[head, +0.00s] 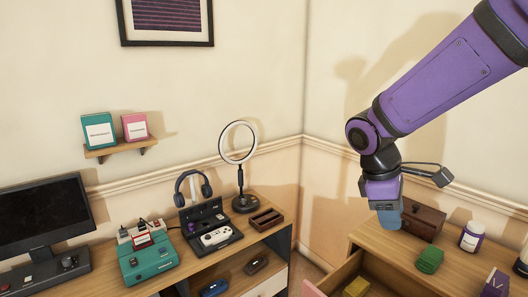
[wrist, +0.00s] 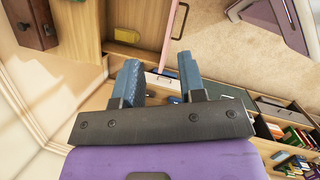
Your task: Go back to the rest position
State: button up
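My gripper (head: 388,216) hangs at the end of my purple arm on the right side of the head view, pointing down. It is in front of the right-hand wooden cabinet top (head: 385,240), beside a brown wooden box. In the wrist view my gripper (wrist: 159,64) shows two blue fingers standing well apart with nothing between them. I cannot tell its exact height above the cabinet.
A drawer (head: 345,273) stands pulled out below, with a yellow object (head: 356,287) inside. The brown box (head: 424,222), a green object (head: 429,260) and a labelled jar (head: 471,237) stand on the cabinet. A desk with a ring light (head: 238,142) is left.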

jog(key=s+d+r+m+t+y, duration=0.2)
jog(key=s+r+m, duration=0.3)
jog(key=s, duration=0.3)
jog(key=s+d+r+m+t+y, duration=0.2)
jog(key=s+d+r+m+t, duration=0.1)
jog(key=s, duration=0.5)
notch_tip(320, 180, up, 2)
jog(key=m+t, duration=0.1)
jog(key=m, duration=0.2)
jog(key=shift+r, duration=0.15)
